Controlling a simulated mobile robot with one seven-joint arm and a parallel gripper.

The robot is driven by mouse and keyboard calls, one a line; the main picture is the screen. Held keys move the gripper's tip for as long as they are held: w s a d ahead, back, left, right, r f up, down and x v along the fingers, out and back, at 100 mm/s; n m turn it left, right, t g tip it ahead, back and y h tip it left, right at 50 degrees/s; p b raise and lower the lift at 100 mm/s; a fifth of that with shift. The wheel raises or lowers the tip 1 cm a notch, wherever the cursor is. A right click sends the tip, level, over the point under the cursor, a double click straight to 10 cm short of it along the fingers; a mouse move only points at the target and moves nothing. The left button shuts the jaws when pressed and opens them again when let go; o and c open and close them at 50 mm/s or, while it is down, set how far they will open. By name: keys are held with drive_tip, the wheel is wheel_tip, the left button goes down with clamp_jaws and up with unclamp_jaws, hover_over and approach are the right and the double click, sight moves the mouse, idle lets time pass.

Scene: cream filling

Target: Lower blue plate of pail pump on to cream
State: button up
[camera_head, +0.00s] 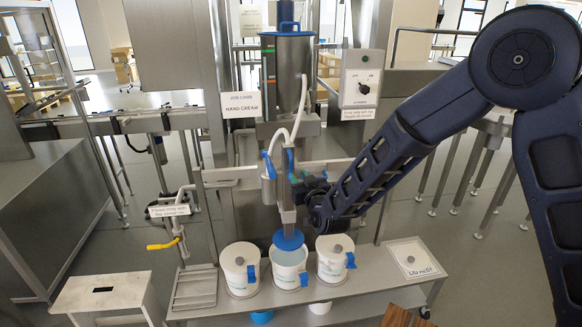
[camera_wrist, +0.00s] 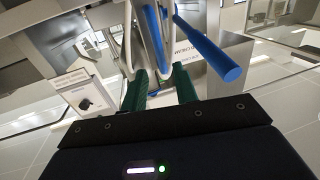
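The blue plate (camera_head: 288,240) hangs at the foot of the pump's upright metal column (camera_head: 288,205). It is over the mouth of the open middle white pail (camera_head: 290,270), tilted in the view and close to the rim. I cannot tell whether it touches the pale cream inside. My gripper (camera_head: 301,186) is beside the column, above the pail. In the wrist view, its green fingers (camera_wrist: 160,88) stand apart, with a small blue part showing between them. I cannot tell whether they clamp it. A thick blue handle (camera_wrist: 208,50) extends to the right of the fingers.
Lidded white pails stand left (camera_head: 239,270) and right (camera_head: 334,260) of the middle pail on a metal bench (camera_head: 375,290). A labelled lid spot (camera_head: 414,258) is at right. A switch box (camera_head: 361,79) and steel hopper (camera_head: 287,75) stand behind. A white stool (camera_head: 103,292) is at left.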

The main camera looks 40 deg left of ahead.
sight(291, 166)
drive_tip(key=x, duration=0.8)
drive_tip(key=shift+w+a, duration=0.1)
clamp_jaws()
